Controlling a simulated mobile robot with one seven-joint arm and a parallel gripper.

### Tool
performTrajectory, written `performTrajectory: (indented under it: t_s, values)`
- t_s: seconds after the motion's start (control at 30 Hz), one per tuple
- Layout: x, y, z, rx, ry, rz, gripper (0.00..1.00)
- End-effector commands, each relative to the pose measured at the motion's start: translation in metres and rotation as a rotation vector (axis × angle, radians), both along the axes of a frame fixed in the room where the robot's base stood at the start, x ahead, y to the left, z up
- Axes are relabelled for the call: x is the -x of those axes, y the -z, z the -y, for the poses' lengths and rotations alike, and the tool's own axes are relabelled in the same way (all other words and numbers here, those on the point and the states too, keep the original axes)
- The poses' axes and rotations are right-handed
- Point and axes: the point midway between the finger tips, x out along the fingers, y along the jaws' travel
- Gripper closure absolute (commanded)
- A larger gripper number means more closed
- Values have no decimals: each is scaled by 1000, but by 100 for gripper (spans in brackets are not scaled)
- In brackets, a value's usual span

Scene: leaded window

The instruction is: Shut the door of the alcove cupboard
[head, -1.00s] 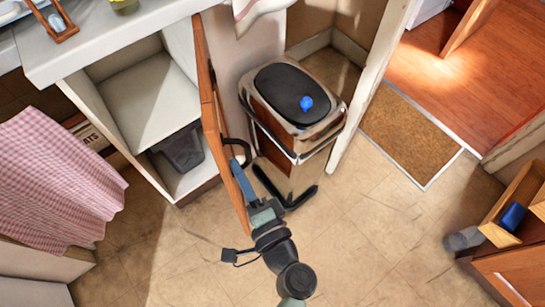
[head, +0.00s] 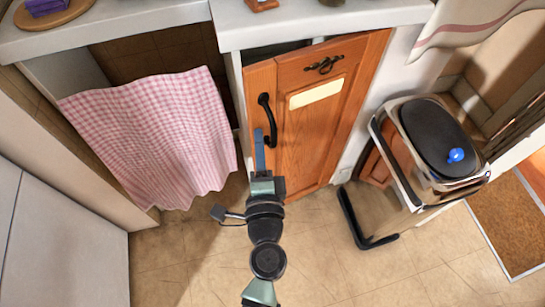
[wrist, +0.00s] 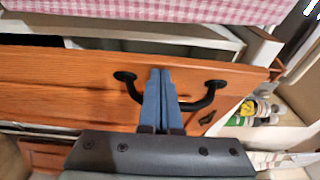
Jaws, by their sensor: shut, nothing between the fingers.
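The alcove cupboard door (head: 318,115) is orange wood with a pale label and a black handle (head: 265,120) near its left edge. In the head view it stands slightly ajar, with a dark gap below the worktop along its top. My gripper (head: 259,133) has its blue fingers together and empty, at the handle on the door's outer side. In the wrist view the fingertips (wrist: 160,72) lie over the handle bar (wrist: 205,103), close to the door face (wrist: 70,85). I cannot tell whether they touch the door.
A pink checked cloth (head: 155,135) hangs left of the cupboard. A pedal bin (head: 430,140) with a black lid stands to the right. Several bottles (wrist: 255,112) show at the right of the wrist view. The tiled floor (head: 330,255) in front is clear.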

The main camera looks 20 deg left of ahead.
Motion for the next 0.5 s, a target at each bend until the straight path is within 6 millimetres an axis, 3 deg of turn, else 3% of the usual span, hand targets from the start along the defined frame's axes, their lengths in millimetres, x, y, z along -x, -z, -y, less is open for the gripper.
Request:
performTrajectory:
  t_s: [0.2,0.5]
  values:
    - [-20,0,-21,1,-2,0,100]
    - [-29,0,-30,1,-1,0,100]
